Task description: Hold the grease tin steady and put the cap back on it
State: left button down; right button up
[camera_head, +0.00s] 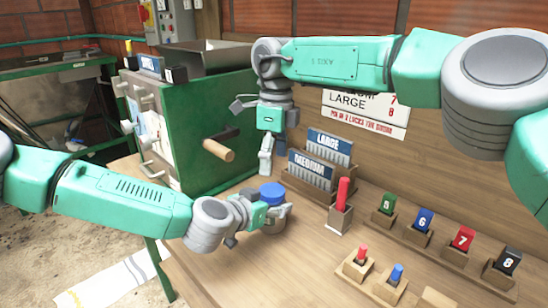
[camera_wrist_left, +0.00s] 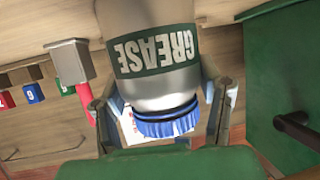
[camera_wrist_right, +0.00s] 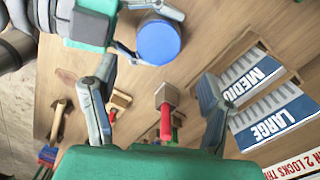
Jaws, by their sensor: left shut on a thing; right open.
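The grease tin (camera_wrist_left: 165,65) is grey with a green label reading GREASE. It stands on the wooden bench, and my left gripper (camera_head: 272,212) is shut around its side. The blue cap (camera_head: 272,192) sits at the top of the tin; it also shows in the left wrist view (camera_wrist_left: 166,122) and the right wrist view (camera_wrist_right: 158,42). Whether it is fully seated I cannot tell. My right gripper (camera_head: 265,160) is open and empty, pointing down above and behind the tin. Its two spread fingers show in the right wrist view (camera_wrist_right: 155,108), with the cap beyond them.
A green cabinet (camera_head: 215,120) with a wooden handle (camera_head: 218,150) stands to the left. LARGE (camera_head: 328,145) and MEDIUM (camera_head: 312,170) card racks and a red rod in a block (camera_head: 342,205) stand right of the tin. Numbered tags (camera_head: 424,222) and small pegs lie further right.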

aim_at(273, 190)
pick_arm(q)
jog(key=shift+f, duration=0.1)
pick_arm(e)
notch_tip(273, 190, down, 8)
jog(key=shift+s+a+r, duration=0.1)
dwell(0.3)
jog(key=c, duration=1.2)
pick_arm(q)
jog(key=shift+s, duration=0.1)
pick_arm(e)
jog(key=m, duration=0.4)
jog(key=shift+c, duration=0.2)
jog(key=m, duration=0.5)
jog(key=o, duration=1.3)
jog(key=shift+s, duration=0.1)
